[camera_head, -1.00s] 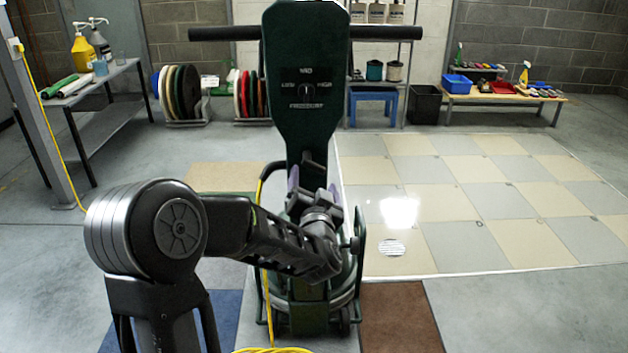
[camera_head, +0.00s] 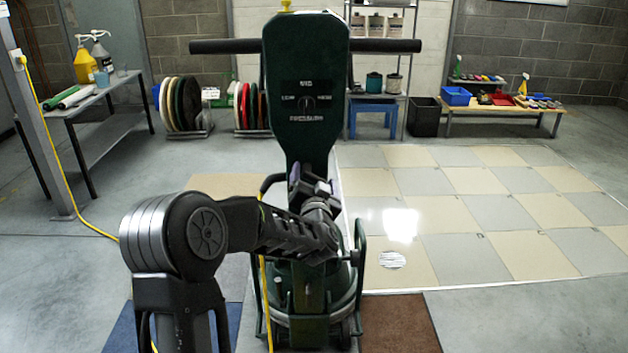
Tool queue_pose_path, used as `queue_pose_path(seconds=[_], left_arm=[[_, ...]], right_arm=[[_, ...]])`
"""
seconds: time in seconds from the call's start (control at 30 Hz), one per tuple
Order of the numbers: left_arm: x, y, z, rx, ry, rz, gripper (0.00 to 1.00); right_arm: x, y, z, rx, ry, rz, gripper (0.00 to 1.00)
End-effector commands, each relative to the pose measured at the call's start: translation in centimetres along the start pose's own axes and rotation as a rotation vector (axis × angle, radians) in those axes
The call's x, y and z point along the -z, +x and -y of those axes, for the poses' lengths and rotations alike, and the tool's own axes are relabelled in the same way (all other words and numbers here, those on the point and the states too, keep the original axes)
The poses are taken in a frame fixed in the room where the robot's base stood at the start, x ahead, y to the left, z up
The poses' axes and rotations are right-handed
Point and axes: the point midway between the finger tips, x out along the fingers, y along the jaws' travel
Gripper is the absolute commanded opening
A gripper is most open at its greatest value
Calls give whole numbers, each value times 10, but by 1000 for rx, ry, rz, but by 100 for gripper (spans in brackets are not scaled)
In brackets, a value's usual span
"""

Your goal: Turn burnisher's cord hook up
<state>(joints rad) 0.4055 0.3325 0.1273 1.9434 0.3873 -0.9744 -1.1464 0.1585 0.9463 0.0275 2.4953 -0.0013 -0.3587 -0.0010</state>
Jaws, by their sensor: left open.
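The burnisher (camera_head: 305,70) stands upright in the middle, a dark green machine with a wide black handlebar (camera_head: 385,46) and a round base (camera_head: 345,295) low down. My left gripper (camera_head: 308,180) is open in front of the burnisher's column, just below the control panel. I cannot tell whether it touches anything. A dark bracket shows at the left of the gripper, with the yellow cord (camera_head: 262,265) hanging down from it; it may be the cord hook (camera_head: 268,184). My left forearm hides part of the column. My right gripper is not in view.
A checkered tile floor (camera_head: 470,210) lies at the right. A bench with bins (camera_head: 456,96) and a black waste bin (camera_head: 424,117) stand behind it. Colored pads (camera_head: 182,103) stand in racks at the back. A metal table (camera_head: 100,105) stands at the left.

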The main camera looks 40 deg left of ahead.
Motion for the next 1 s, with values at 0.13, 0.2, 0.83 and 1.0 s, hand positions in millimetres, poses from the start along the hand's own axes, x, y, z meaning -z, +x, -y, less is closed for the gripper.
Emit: queue_pose_path(seconds=[0.13,0.2,0.83,1.0], left_arm=[[0,1,0,-1,0,0,82],[0,1,0,-1,0,1,82],[0,0,0,-1,0,1,33],[0,0,0,-1,0,1,20]], right_arm=[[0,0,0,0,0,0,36],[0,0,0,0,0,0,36],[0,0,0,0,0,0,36],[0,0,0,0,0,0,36]])
